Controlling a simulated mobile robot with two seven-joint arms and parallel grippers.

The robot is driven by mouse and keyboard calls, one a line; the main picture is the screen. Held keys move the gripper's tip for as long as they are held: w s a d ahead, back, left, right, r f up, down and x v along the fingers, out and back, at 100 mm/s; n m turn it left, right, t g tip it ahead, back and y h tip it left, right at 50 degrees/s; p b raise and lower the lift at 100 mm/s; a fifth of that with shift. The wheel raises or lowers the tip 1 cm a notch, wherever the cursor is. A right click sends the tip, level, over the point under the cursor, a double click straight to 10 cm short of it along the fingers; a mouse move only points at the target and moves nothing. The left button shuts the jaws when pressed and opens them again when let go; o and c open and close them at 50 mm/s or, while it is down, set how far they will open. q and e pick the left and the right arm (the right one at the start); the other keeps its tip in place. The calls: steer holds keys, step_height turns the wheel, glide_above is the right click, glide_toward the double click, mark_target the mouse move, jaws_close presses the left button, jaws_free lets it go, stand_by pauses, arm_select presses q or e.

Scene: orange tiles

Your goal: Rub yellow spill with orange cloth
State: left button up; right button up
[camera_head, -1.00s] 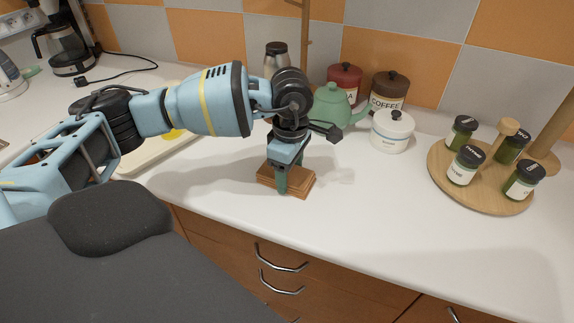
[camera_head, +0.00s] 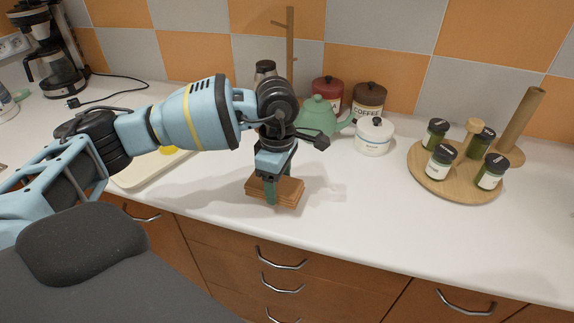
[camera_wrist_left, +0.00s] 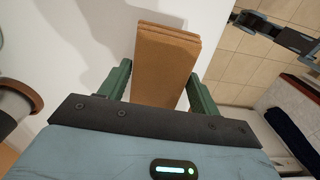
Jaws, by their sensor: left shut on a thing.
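The orange cloth (camera_head: 290,191), a folded brown-orange stack, is at the counter's front part in the head view. My left gripper (camera_head: 271,186) points down at it and is shut on it. In the left wrist view the cloth (camera_wrist_left: 165,58) lies between the two green fingers of my left gripper (camera_wrist_left: 160,72). I cannot tell whether the cloth touches the counter. A yellow patch (camera_head: 168,150) shows on the pale board at the left, partly hidden behind my left arm. I cannot tell if it is the spill. My right gripper is not in view.
The pale board (camera_head: 135,179) lies left of the cloth. Behind are a green teapot (camera_head: 318,116), a white canister (camera_head: 374,138), red and brown canisters and a wooden stand. A round spice rack (camera_head: 455,188) stands right. The white counter (camera_head: 350,215) between is clear.

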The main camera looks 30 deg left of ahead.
arm_select(q)
step_height(320, 180, up, 4)
steer(key=shift+s+f+p, duration=0.1)
steer(key=shift+s+p, duration=0.05)
steer(key=shift+p, duration=0.55)
steer(key=shift+r, duration=0.35)
steer(key=shift+f, duration=0.1)
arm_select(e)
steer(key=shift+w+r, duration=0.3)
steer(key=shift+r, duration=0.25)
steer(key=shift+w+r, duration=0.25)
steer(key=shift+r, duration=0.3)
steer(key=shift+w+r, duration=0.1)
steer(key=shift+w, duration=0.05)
arm_select(q)
steer(key=shift+d, duration=0.1)
